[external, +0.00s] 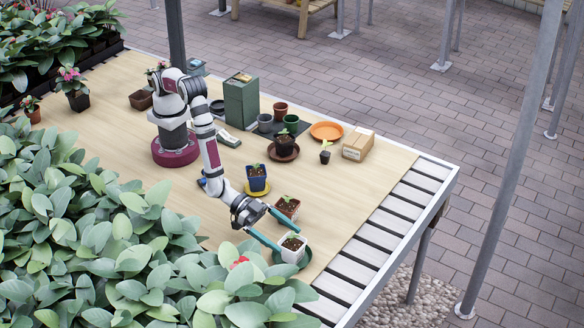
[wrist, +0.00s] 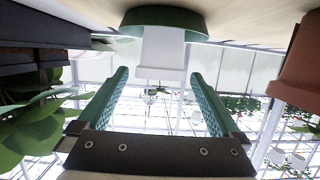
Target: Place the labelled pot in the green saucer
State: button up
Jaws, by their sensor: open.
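A white square pot (external: 292,249) with a small seedling sits in the green saucer (external: 304,261) near the table's front edge. In the wrist view, which looks upside down, the white pot (wrist: 162,46) shows against the green saucer (wrist: 165,20). I cannot make out a label on this pot. My gripper (external: 290,239) is open. Its teal fingers lie apart, one toward each side of the white pot, and they also show empty in the wrist view (wrist: 160,74). I cannot tell whether they touch the pot.
A terracotta pot (external: 288,207) stands close behind the gripper, beside a blue pot (external: 257,178) on a yellow saucer. A small dark pot with a yellow piece (external: 325,155) stands near a cardboard box (external: 358,145). Leafy plants (external: 110,250) crowd the left. Table on the right is bare.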

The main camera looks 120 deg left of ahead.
jog(key=s+a+r+m+g+h, duration=0.1)
jog(key=s+a+r+m+g, duration=0.15)
jog(key=s+r, duration=0.4)
jog(key=s+a+r+m+g+h, duration=0.1)
jog(key=s+r+g, duration=0.3)
jog(key=s, duration=0.5)
jog(key=s+a+r+g+y, duration=0.1)
jog(key=s+a+r+g, duration=0.1)
jog(key=s+a, duration=0.3)
jog(key=s+a+r+m+g+y, duration=0.1)
jog(key=s+a, duration=0.5)
jog(key=s, duration=0.8)
jog(key=s+a+r+m+g+y, duration=0.1)
jog(key=s+a+r+g, duration=0.2)
jog(key=s, duration=0.7)
jog(key=a+g, duration=0.2)
jog(key=a, duration=0.1)
jog(key=shift+s+r+y, duration=0.2)
jog(key=shift+r+y, duration=0.1)
